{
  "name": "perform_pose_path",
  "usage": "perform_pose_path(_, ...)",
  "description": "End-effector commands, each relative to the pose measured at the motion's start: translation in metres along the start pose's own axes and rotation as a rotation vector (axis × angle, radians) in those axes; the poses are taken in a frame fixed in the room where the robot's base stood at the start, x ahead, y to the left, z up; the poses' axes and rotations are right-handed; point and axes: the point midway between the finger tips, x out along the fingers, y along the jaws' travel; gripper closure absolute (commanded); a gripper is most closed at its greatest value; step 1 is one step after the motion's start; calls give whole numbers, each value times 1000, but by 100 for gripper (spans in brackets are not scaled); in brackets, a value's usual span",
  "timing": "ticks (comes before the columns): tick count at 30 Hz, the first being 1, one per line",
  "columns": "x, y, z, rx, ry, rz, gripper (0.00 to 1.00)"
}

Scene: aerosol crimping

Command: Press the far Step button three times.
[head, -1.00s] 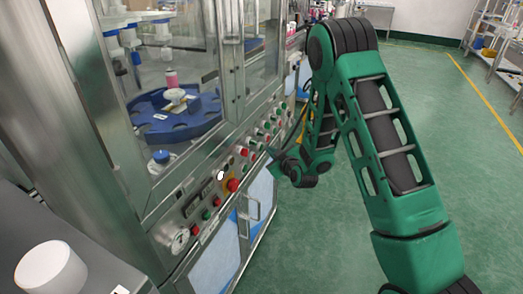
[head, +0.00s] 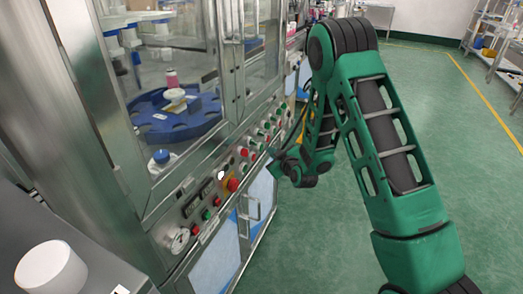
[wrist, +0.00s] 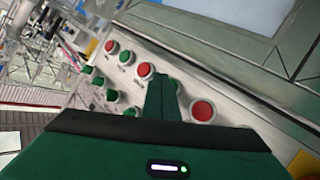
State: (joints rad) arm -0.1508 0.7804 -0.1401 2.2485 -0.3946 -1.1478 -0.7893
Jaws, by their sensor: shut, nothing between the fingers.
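The machine's sloped control panel carries rows of red and green buttons. In the head view, a group of green buttons (head: 267,125) lies toward the far end, beyond my gripper (head: 274,160). The wrist view shows a red button (wrist: 111,46), a green button (wrist: 125,57) and another red button (wrist: 146,70) in one row, with several green buttons (wrist: 112,95) beside them. My gripper (wrist: 161,80) is shut and empty, its fingers pointing at the panel and partly covering a button. Labels are too small to read, so I cannot tell which is the far Step button. Contact is unclear.
Glass doors enclose a blue turntable (head: 170,126). Green floor (head: 320,240) to the right is open.

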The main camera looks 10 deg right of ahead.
Motion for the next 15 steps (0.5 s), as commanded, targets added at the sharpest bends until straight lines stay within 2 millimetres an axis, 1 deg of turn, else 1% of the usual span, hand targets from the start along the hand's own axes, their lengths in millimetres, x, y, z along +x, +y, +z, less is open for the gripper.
perform_pose_path(15,4,-4,-5,0,1,0,100)
